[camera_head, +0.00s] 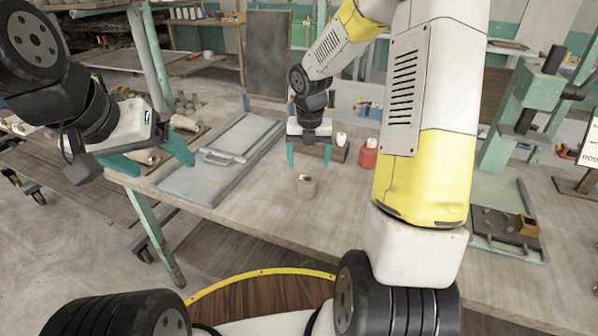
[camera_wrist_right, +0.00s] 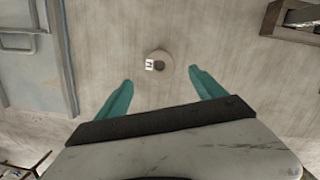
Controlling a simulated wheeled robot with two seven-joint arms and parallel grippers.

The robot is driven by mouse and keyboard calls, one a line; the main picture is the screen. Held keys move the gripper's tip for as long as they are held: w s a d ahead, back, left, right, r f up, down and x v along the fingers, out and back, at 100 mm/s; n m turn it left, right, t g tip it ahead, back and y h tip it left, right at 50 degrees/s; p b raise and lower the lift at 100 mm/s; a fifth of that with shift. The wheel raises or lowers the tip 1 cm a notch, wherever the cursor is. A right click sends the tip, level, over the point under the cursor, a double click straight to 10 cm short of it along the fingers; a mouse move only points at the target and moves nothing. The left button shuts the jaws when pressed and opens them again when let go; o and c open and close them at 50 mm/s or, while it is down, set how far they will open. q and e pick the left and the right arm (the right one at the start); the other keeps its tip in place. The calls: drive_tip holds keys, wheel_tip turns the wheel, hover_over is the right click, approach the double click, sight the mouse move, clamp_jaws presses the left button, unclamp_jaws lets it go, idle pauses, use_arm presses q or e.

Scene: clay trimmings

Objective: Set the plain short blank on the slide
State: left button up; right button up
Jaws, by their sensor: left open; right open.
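A short, round grey-brown clay blank (camera_head: 307,188) stands on the table near its middle. In the right wrist view the blank (camera_wrist_right: 167,76) shows from above, with a dark hole and a small white marked tag at its left. My right gripper (camera_head: 309,155) is open and empty above and behind the blank; in its wrist view the blank lies beyond the fingertips, between their lines. My left gripper (camera_head: 150,160) is open and empty over the table's left end. I cannot tell which piece is the slide: a flat grey metal panel with a handle (camera_head: 207,178) lies left of the blank.
A green press (camera_head: 520,110) stands at the right, with a dark plate (camera_head: 487,222) and yellow block (camera_head: 526,225) before it. A red container (camera_head: 368,157) and a wooden box (camera_wrist_right: 290,22) stand behind the blank. The table around the blank is clear.

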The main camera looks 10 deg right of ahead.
sight(308, 179)
drive_tip(key=shift+w+f+n, duration=0.2)
drive_tip(key=shift+f+n, duration=0.2)
drive_tip(key=shift+f, duration=0.45)
drive_tip(key=f, duration=0.4)
drive_tip(key=w+f, duration=0.1)
drive_tip(key=f, duration=0.1)
drive_tip(key=shift+d+f, duration=0.1)
drive_tip(key=shift+f, duration=0.25)
drive_tip(key=c, duration=1.6)
clamp_jaws()
drive_tip(key=shift+r, duration=0.15)
